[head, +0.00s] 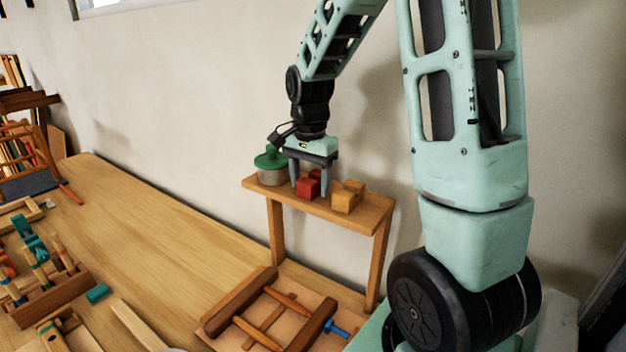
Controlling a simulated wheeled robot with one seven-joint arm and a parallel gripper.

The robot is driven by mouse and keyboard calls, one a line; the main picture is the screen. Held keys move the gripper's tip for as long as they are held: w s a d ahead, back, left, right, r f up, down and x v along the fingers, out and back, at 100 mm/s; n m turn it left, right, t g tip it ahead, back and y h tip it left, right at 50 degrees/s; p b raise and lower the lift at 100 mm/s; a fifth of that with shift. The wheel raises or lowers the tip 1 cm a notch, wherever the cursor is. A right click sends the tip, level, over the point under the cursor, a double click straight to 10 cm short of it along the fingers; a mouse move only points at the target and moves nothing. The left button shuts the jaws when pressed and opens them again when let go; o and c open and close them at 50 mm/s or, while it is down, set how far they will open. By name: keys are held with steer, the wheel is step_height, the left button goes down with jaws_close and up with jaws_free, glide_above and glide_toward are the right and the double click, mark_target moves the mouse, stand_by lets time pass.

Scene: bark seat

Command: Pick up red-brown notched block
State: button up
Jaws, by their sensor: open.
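The red-brown notched block (308,187) sits on a small raised wooden shelf (362,216). My gripper (309,190) points down over it with its fingers spread. One finger is to the left of the block and the other to the right, and the fingertips reach about block height. The left finger partly covers the block. I cannot tell whether either finger touches it.
Below, a wooden frame (268,318) and a blue bolt-like piece (337,329) lie on the workbench (150,240).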

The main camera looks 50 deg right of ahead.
steer(key=shift+f, duration=0.2)
steer(key=c, duration=1.1)
steer(key=shift+r, duration=0.1)
